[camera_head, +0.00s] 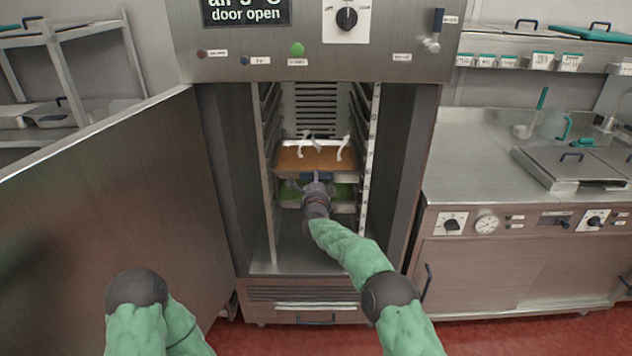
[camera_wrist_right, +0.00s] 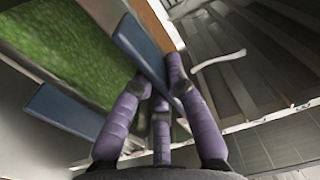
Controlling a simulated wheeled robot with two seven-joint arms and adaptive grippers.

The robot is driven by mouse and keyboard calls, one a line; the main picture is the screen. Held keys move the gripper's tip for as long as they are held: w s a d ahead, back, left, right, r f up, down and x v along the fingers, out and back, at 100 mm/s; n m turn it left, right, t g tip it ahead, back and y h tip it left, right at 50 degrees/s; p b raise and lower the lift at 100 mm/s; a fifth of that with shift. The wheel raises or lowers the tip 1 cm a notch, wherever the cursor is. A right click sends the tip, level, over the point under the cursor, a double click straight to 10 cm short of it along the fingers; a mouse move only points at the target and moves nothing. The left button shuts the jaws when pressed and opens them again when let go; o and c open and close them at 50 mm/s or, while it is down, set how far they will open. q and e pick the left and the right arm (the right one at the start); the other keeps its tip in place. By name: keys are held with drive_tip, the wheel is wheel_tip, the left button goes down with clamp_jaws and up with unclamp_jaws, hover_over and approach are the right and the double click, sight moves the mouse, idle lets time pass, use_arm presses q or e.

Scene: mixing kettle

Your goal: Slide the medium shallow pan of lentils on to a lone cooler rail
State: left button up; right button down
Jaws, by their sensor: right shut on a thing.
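The pan of orange-brown lentils (camera_head: 316,158) sits level inside the open cooler, between the side rails (camera_head: 366,160). Pale wisps of steam rise from it. My right gripper (camera_head: 316,182) is at the pan's front, shut on its blue handle (camera_wrist_right: 143,48). In the right wrist view the purple fingers (camera_wrist_right: 160,95) close around that handle, and a strip of lentils (camera_wrist_right: 162,22) shows behind it. Whether the pan's edges rest fully on a rail pair I cannot tell. My left arm shows at the lower left, but its gripper is out of view.
A pan with green contents (camera_head: 345,192) sits just below the lentils; its blue handle (camera_wrist_right: 62,110) shows in the wrist view. The cooler door (camera_head: 100,220) stands open at left. A counter (camera_head: 480,150) with a lidded well stands right. The cooler's lower space is empty.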

drive_tip(key=shift+w+d+r, duration=0.1)
drive_tip(key=shift+w+r, duration=0.2)
drive_tip(key=shift+w, duration=0.05)
idle(0.7)
drive_tip(key=c, duration=1.2)
unclamp_jaws()
drive_tip(key=shift+f, duration=0.1)
drive_tip(key=shift+s, duration=0.1)
drive_tip(key=o, duration=0.3)
drive_tip(key=shift+f, duration=0.65)
drive_tip(key=shift+o, duration=1)
drive_tip(key=shift+r, duration=0.2)
